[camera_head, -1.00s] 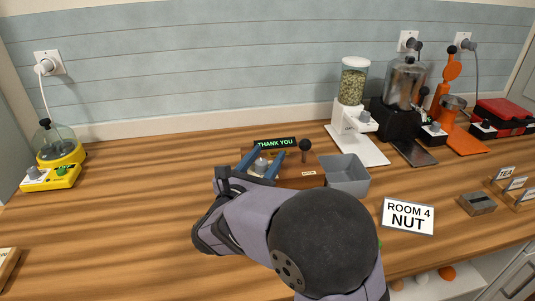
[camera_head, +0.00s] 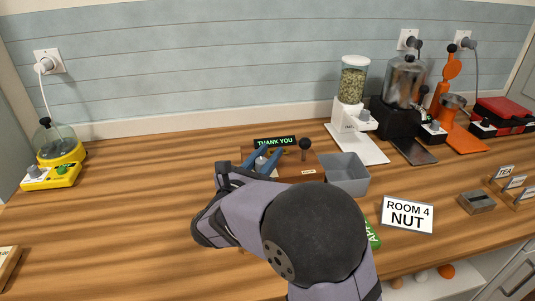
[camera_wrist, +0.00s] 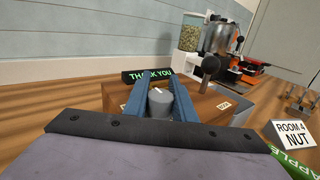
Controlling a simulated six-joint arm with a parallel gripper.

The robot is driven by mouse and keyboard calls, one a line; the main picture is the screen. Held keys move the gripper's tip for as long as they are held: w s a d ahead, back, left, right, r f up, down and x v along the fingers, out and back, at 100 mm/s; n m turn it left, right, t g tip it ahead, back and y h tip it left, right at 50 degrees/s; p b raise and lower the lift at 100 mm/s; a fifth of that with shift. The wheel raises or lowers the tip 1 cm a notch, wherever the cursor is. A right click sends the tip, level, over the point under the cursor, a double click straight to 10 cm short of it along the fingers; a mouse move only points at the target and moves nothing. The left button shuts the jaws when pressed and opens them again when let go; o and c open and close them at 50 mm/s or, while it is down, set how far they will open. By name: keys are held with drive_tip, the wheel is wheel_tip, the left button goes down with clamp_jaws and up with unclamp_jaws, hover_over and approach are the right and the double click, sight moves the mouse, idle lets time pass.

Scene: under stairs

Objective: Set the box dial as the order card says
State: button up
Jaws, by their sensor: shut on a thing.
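The brown wooden box (camera_head: 303,170) stands at the middle of the counter, with a lit THANK YOU sign (camera_head: 275,142) at its back and a dark ball-topped lever (camera_head: 305,145). The box also shows in the wrist view (camera_wrist: 207,106). My gripper (camera_head: 263,158) is shut on the grey dial (camera_wrist: 160,103) on the box; its two blue fingers are on either side of the knob. A white pointer mark shows on the dial's top, but any labels around it are hidden by my fingers. The order card (camera_head: 408,215) reads ROOM 4 NUT.
A grey bin (camera_head: 348,188) stands against the box's right side. A green APPLE item (camera_head: 373,236) is partly hidden by my arm. A white dispenser (camera_head: 351,118), a black blender (camera_head: 403,90) and an orange machine (camera_head: 451,105) stand back right. The left counter is mostly clear.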

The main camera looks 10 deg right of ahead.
drive_tip(key=m+g+h, duration=0.1)
drive_tip(key=m+g+h+p, duration=0.2)
drive_tip(key=shift+s+d+r+g+h, duration=0.1)
drive_tip(key=shift+s+d+g+h, duration=0.2)
drive_tip(key=shift+s+g+h, duration=0.1)
drive_tip(key=m+g, duration=0.1)
drive_tip(key=m+g+h+p, duration=0.2)
drive_tip(key=shift+s+d, duration=0.25)
drive_tip(key=shift+s, duration=0.1)
drive_tip(key=shift+s+d+m+g+h+p, duration=0.1)
drive_tip(key=shift+s+m+g+h+p, duration=0.15)
drive_tip(key=shift+m+g+p, duration=0.7)
drive_tip(key=shift+s+d+m+g+h+p, duration=0.1)
drive_tip(key=shift+s+m+g+h+p, duration=0.3)
drive_tip(key=shift+g, duration=1.05)
drive_tip(key=shift+s+m+g+h+p, duration=0.15)
drive_tip(key=shift+m+g+p, duration=0.2)
drive_tip(key=shift+m+g, duration=0.7)
drive_tip(key=shift+g, duration=0.25)
drive_tip(key=o, duration=1.1)
drive_tip(key=shift+c, duration=0.2)
drive_tip(key=shift+w, duration=0.1)
